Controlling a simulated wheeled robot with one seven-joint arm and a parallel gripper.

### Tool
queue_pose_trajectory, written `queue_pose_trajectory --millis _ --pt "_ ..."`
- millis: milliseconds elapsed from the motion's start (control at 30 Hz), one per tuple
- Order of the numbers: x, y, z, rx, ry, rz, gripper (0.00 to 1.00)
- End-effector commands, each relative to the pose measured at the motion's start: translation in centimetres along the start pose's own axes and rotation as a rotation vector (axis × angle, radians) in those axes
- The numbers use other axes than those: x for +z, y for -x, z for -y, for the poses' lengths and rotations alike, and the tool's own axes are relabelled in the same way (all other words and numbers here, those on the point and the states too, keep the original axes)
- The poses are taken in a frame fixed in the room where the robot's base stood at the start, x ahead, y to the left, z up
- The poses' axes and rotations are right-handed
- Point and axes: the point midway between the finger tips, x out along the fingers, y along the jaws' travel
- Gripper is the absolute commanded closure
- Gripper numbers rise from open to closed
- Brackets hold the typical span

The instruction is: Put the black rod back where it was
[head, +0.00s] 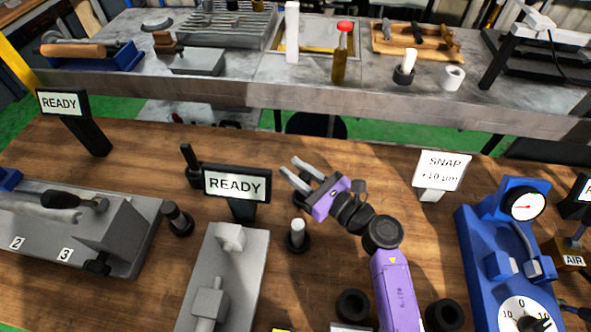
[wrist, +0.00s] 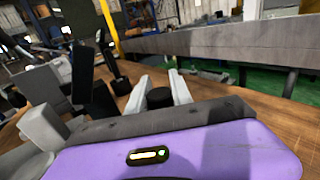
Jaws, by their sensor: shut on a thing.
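My gripper (head: 291,168) is over the wooden table, to the right of the middle READY sign. In the wrist view its two pale fingers (wrist: 156,84) are shut on a short, dark cylinder, the black rod (wrist: 160,97). Most of the rod's length is hidden there. In the head view a dark round piece (head: 300,199) shows just under the gripper; I cannot tell whether it is the rod or a stand. A black upright piece (head: 190,159) stands left of the READY sign (head: 237,185).
A black base with a white pin (head: 297,235) stands just below the gripper. A dark base with a grey-topped post (head: 177,219) is at left. Grey fixtures (head: 235,265) and a blue gauge unit (head: 505,250) flank my arm. Bare wood (head: 375,170) lies right of the gripper.

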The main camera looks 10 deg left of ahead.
Motion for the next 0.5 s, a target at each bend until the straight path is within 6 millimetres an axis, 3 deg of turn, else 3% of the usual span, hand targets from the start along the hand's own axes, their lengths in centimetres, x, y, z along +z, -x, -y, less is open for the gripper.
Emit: queue_pose_trajectory --millis 267,300,400,500 --pt "-0.22 -0.03 0.04 0.000 0.001 0.003 1.00" --pt "-0.32 0.00 0.00 0.000 0.000 0.000 0.70" --pt "-0.27 0.00 -0.01 0.000 0.000 0.000 0.52" --pt "-0.27 0.00 -0.01 0.000 0.000 0.000 0.52"
